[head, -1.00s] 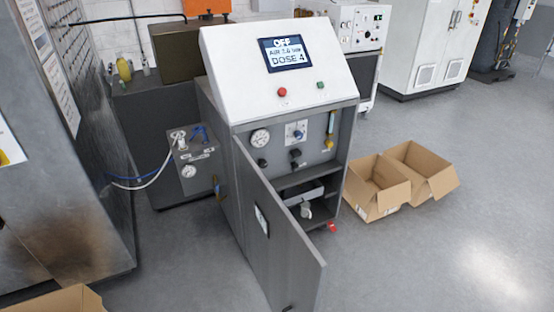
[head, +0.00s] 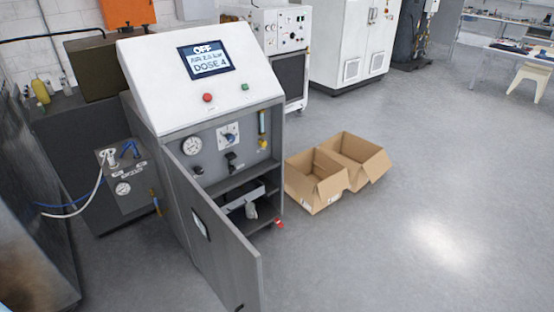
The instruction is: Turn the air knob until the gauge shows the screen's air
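The washer is a grey cabinet with a sloped white top (head: 155,75). Its screen (head: 206,58) reads OFF, an AIR value in bar that looks like 2.5 but is blurred, and DOSE 4. A round white gauge (head: 192,146) is on the recessed panel; its needle is too small to read. A small black knob (head: 198,170) sits just below that gauge, and another black knob (head: 231,157) is right of it. A second gauge (head: 123,188) is on the grey side box. I cannot read which knob is labelled air. Neither gripper is in view.
The cabinet's grey door (head: 215,245) stands open toward me, in front of the lower left. Two open cardboard boxes (head: 316,183) stand on the floor to the right. Hoses (head: 80,205) run to the side box. The floor at right is clear.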

